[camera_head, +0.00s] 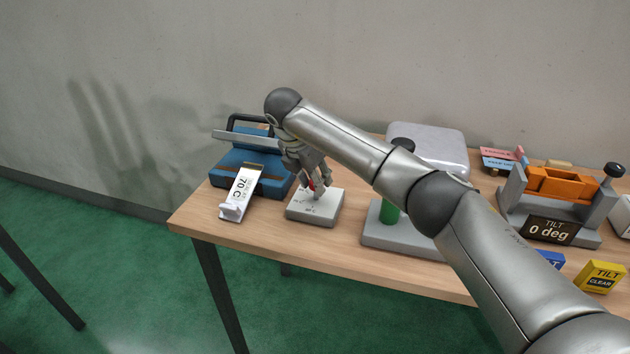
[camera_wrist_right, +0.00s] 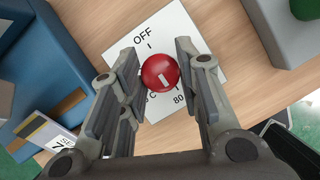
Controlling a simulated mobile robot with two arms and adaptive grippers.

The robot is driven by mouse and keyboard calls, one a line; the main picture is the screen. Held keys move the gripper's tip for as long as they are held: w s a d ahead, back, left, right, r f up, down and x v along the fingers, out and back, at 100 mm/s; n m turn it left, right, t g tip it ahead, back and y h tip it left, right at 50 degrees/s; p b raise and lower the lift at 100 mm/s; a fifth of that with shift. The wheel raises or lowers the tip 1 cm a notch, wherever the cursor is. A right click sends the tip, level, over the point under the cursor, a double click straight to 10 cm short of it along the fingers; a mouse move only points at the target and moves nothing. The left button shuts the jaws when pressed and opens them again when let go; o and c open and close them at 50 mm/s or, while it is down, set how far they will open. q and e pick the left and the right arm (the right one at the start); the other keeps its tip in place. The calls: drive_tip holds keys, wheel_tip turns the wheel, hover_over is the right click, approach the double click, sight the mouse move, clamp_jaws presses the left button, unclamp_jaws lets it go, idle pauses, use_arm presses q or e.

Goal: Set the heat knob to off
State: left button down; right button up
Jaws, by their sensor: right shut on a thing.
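The heat knob is a red round knob (camera_wrist_right: 157,68) on a white square plate (camera_wrist_right: 208,48), marked OFF at the top of the wrist view and with temperatures, one reading 80, at the bottom. A white mark on the knob lies on the side away from OFF, towards the temperature labels. In the head view the plate tops a small box (camera_head: 314,212) on the table. My right gripper (camera_head: 315,187) reaches down over it, shut on the knob, with a finger on each side in the wrist view (camera_wrist_right: 157,58). The fingers mostly hide the knob in the head view. My left gripper is out of view.
A grey stand with a green post (camera_head: 389,212) is close on the right. A tilt fixture (camera_head: 560,190) is farther right. The table's front edge is near.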

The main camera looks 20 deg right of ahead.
drive_tip(key=shift+r, duration=0.1)
idle(0.3)
drive_tip(key=o, duration=1)
drive_tip(key=v, duration=1.2)
drive_tip(key=shift+w, duration=0.1)
